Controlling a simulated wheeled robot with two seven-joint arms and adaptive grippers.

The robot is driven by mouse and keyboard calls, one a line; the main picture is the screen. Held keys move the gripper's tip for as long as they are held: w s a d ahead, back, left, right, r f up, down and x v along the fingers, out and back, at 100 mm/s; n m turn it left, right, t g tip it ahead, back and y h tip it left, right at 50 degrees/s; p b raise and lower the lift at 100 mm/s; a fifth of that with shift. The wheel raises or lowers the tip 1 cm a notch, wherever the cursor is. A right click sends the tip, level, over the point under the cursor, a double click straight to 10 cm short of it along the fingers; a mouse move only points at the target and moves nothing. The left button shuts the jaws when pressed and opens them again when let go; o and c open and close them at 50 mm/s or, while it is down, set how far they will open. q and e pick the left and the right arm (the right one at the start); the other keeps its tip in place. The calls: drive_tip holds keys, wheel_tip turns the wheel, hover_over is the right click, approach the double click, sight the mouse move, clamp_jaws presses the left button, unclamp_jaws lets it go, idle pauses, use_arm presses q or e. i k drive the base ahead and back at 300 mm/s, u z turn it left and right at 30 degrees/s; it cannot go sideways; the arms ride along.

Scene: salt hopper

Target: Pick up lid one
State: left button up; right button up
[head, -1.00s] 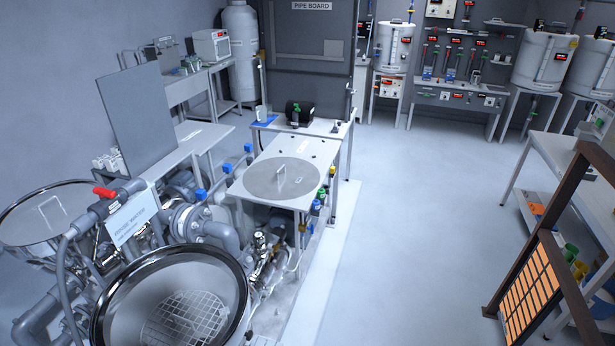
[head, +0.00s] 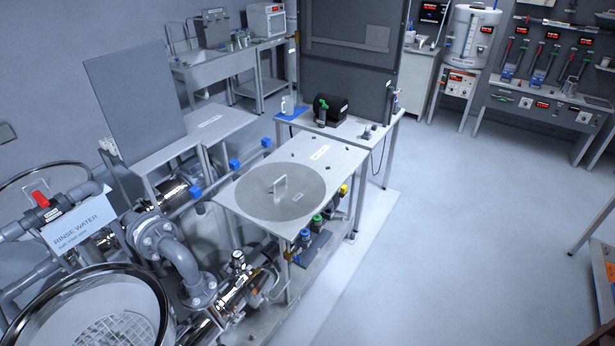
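A round grey metal lid (head: 265,200) with an upright loop handle (head: 280,188) lies flat on a light metal table (head: 335,167) in the middle of the head view. A small label sits on the lid near its front right edge, too small to read. At the lower left is an open round hopper (head: 95,310) with a shiny rim and a white grid inside. Neither of my grippers shows in the head view.
Grey pipes with a red-handled valve (head: 40,199) and a "RINSE WATER" sign (head: 82,222) stand at the left. A black motor-like unit (head: 331,107) sits on the bench behind the lid. Open floor (head: 450,220) lies to the right.

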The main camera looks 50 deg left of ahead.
sight(279, 191)
drive_tip(key=i, duration=1.6)
drive_tip(key=u, duration=3.5)
drive_tip(key=i, duration=0.95)
drive_tip(key=z, duration=0.05)
